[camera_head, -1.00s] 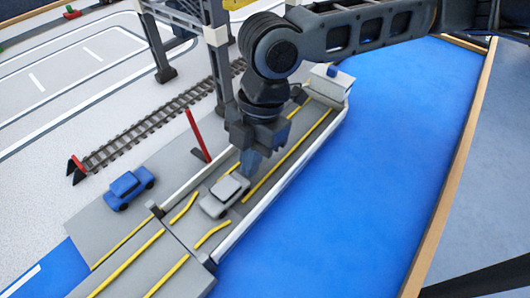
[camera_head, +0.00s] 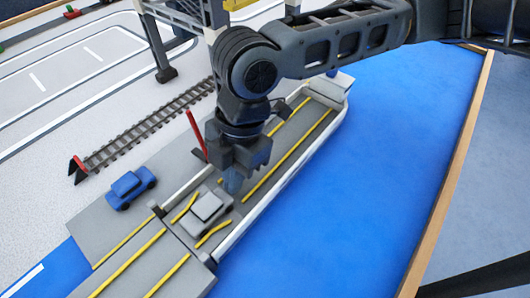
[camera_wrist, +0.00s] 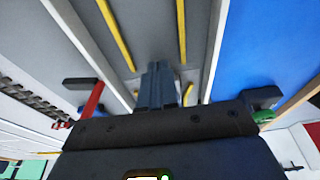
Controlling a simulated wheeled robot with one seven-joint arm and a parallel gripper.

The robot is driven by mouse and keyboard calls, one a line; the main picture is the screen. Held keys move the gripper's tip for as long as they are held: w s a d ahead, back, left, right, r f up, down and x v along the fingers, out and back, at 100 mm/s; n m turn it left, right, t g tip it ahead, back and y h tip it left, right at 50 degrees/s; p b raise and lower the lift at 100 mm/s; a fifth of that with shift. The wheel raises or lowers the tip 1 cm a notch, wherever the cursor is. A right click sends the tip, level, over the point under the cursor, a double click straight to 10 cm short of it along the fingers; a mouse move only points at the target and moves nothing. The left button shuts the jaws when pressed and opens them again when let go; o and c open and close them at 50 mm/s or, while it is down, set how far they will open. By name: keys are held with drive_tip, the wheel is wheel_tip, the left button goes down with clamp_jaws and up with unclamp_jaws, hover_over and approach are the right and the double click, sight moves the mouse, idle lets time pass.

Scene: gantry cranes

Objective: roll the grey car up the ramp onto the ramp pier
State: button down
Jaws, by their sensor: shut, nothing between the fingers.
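The grey car (camera_head: 207,212) is on the deck of a long white-walled vessel (camera_head: 290,140), near its lower-left end, between yellow lines. My gripper (camera_head: 233,184) is shut and empty, fingers pointing down just behind the car on its upper-right side. Whether they touch it I cannot tell. Beyond the car, at lower left, is a grey roadway with yellow lines (camera_head: 150,265), which appears to be the ramp and pier. Its slope is hard to judge.
A blue car (camera_head: 130,188) stands on a grey slab left of the vessel. A red barrier post (camera_head: 196,132) stands by the left wall, with rail track (camera_head: 145,130) beyond. Low white walls edge the deck. Blue water surface (camera_head: 370,150) lies clear on the right.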

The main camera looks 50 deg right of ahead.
sight(166, 256)
drive_tip(key=shift+a+p, duration=1.4)
drive_tip(key=shift+a, duration=6.3)
drive_tip(key=shift+d, duration=0.15)
drive_tip(key=shift+d+r, duration=0.2)
drive_tip(key=shift+d, duration=0.25)
drive_tip(key=shift+r, duration=0.1)
drive_tip(key=a+p+v, duration=0.2)
drive_tip(key=p+v, duration=0.6)
drive_tip(key=v, duration=0.1)
drive_tip(key=shift+r, duration=0.55)
drive_tip(key=shift+a, duration=0.15)
